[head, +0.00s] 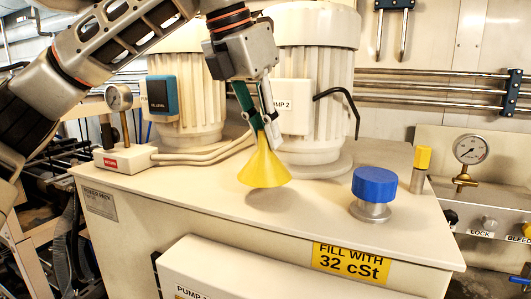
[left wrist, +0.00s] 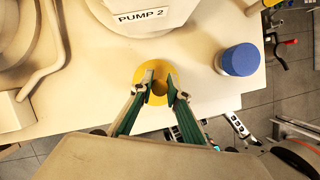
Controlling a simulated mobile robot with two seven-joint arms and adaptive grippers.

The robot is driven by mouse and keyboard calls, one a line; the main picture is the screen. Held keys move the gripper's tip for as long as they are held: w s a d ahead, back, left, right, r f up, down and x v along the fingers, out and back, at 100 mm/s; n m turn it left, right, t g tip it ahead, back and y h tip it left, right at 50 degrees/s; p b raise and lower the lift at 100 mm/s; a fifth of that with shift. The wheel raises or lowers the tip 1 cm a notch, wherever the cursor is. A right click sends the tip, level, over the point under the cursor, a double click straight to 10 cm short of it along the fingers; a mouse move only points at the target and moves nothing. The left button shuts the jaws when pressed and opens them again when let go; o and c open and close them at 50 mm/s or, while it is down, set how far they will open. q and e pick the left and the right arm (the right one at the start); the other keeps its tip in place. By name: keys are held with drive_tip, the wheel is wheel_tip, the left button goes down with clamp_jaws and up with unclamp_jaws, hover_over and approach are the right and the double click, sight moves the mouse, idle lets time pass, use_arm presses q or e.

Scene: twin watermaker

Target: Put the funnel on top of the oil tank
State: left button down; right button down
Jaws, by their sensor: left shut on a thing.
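The yellow funnel (head: 264,166) hangs upright, wide end down, a little above the tank top in the head view; its shadow lies just below it. My left gripper (head: 266,118) is shut on the funnel's narrow neck from above. In the left wrist view my left gripper (left wrist: 158,85) closes around the funnel (left wrist: 146,78). The oil tank (head: 325,205) is a cream box with a flat top and a yellow "FILL WITH 32 cSt" label. A blue cap (head: 375,184) sits on a silver neck to the right of the funnel. My right gripper is not in view.
Two ribbed pump motors stand behind the funnel, the "PUMP 2" one (head: 318,75) close by. A gauge block (head: 125,158) with pipes is at the left. A yellow-topped post (head: 422,165) stands at the right edge. The tank top's front is mostly clear.

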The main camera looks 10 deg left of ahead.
sight(264, 149)
use_arm(q)
drive_tip(key=shift+f, duration=1.95)
drive_tip(key=c, duration=1.9)
unclamp_jaws()
drive_tip(key=shift+f, duration=0.1)
drive_tip(key=v, duration=1.2)
drive_tip(key=shift+s, duration=0.1)
